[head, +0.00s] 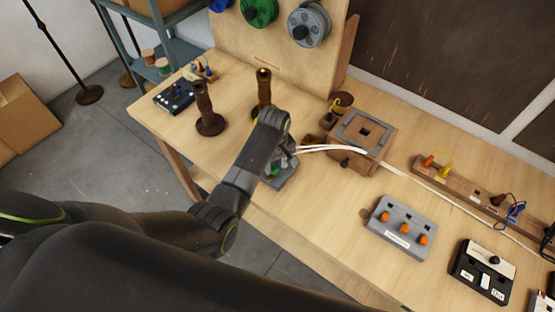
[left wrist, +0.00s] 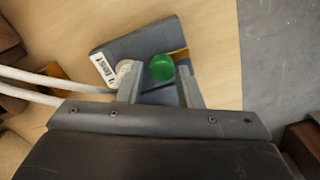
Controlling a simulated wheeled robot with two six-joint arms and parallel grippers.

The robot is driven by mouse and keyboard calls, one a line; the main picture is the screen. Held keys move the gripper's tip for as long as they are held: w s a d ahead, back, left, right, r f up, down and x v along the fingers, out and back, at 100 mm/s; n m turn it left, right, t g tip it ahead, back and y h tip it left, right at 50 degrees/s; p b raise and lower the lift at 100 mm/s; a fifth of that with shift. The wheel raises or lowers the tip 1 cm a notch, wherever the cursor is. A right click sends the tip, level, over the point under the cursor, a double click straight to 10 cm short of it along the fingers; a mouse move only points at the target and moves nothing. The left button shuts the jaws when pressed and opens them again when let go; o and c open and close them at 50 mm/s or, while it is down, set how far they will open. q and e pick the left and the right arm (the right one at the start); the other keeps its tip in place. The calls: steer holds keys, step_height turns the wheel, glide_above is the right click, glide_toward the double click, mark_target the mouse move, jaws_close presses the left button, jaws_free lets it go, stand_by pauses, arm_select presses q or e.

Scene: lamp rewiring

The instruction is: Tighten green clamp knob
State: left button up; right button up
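The green clamp knob (left wrist: 162,68) shows in the left wrist view on a grey clamp block (left wrist: 118,48) with a white printed label. My left gripper (left wrist: 160,78) is over the block with its two fingers apart. The knob lies between the fingertips, with a gap showing on its right side; contact on the left is unclear. In the head view the clamp block (head: 284,178) sits near the table's front edge, partly hidden under my left gripper (head: 278,164). White cables run from beside the clamp to the right. My right gripper is not in view.
A wooden box with a grey square top (head: 365,133) stands right of the clamp. A grey panel with orange knobs (head: 400,228) and a black-and-white box (head: 482,272) lie to the right. Bare table lies between.

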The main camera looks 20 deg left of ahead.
arm_select(q)
steer(key=shift+s, duration=0.15)
steer(key=shift+c, duration=0.2)
jaws_close()
